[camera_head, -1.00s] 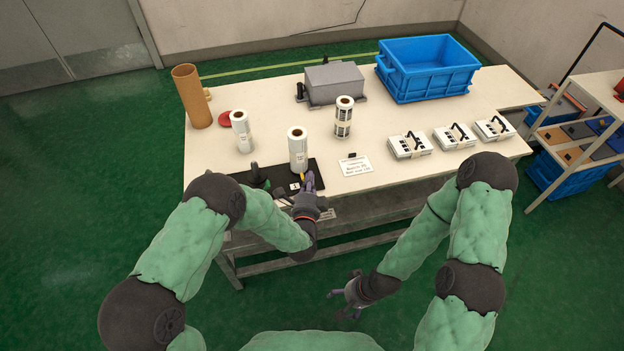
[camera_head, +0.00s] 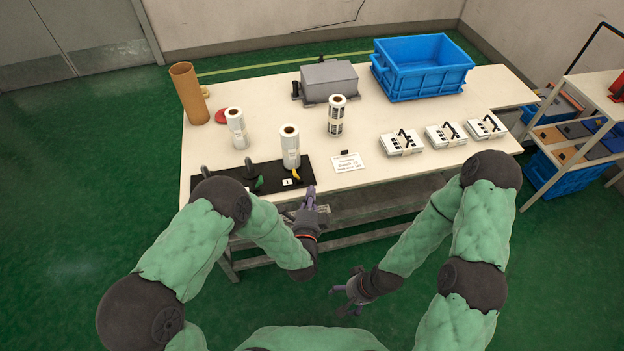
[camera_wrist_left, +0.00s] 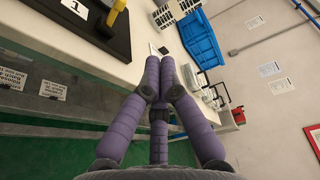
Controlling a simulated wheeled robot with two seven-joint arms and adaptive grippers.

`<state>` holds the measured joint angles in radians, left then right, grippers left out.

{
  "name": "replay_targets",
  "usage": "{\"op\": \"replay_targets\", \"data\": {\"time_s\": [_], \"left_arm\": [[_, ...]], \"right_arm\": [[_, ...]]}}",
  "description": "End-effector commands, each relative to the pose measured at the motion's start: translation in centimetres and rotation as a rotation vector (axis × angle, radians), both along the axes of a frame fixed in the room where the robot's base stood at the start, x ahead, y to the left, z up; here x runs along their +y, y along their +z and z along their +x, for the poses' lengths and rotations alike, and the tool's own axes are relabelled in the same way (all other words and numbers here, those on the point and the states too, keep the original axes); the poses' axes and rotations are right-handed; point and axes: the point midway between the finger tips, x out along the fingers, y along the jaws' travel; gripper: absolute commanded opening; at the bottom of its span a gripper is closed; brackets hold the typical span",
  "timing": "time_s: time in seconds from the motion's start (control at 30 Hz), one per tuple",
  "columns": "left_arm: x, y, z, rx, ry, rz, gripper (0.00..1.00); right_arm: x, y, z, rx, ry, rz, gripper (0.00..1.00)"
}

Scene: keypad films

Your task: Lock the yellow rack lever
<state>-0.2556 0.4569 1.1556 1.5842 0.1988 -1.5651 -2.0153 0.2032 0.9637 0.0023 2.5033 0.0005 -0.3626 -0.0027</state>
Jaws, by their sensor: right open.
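The yellow lever (camera_head: 296,176) is on the right part of the black rack (camera_head: 306,171), at the foot of a white film roll (camera_head: 290,150). It also shows at the top of the left wrist view (camera_wrist_left: 115,14), near a card marked 1 (camera_wrist_left: 74,8). My left gripper (camera_head: 309,189) is just in front of the rack's right end, at the table's front edge, apart from the lever. Its purple fingers (camera_wrist_left: 161,62) are together at the tips with nothing between them. My right gripper (camera_head: 345,288) is open and empty, low in front of the table.
A green lever (camera_head: 259,184) is further left on the rack. Two more rolls (camera_head: 236,130) (camera_head: 336,116) stand behind. A sign (camera_head: 348,163) stands right of the rack. Keypads (camera_head: 402,143), a blue crate (camera_head: 424,73) and a grey box (camera_head: 329,82) are on the table.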

Motion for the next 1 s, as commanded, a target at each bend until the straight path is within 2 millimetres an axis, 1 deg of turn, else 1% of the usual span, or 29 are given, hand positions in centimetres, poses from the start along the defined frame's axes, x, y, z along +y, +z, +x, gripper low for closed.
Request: {"op": "replay_targets", "data": {"time_s": [0.03,0.1,0.2,0.83,0.93,1.0], "left_arm": [[0.0,0.0,-0.6,0.002,0.0,0.0,0.0],[0.1,-0.1,-1.1,0.002,0.0,0.0,0.0],[0.1,-0.2,-1.6,0.0,0.001,-0.001,0.0],[0.2,-0.4,-1.6,0.008,0.0,-0.008,0.0],[0.5,-1.4,-1.5,0.059,-0.002,-0.064,0.0],[0.9,-2.7,-1.4,0.133,0.0,-0.148,0.0]], "right_arm": [[0.0,0.2,0.0,0.0,0.0,0.0,0.82],[0.0,0.3,0.0,0.0,0.001,0.0,0.82],[0.0,0.4,0.0,0.0,0.001,0.0,0.82],[0.0,0.4,0.0,0.0,0.001,0.0,0.82],[0.0,0.4,0.0,0.0,0.001,0.0,0.82],[0.0,0.4,0.0,0.0,0.001,0.0,0.82]]}}
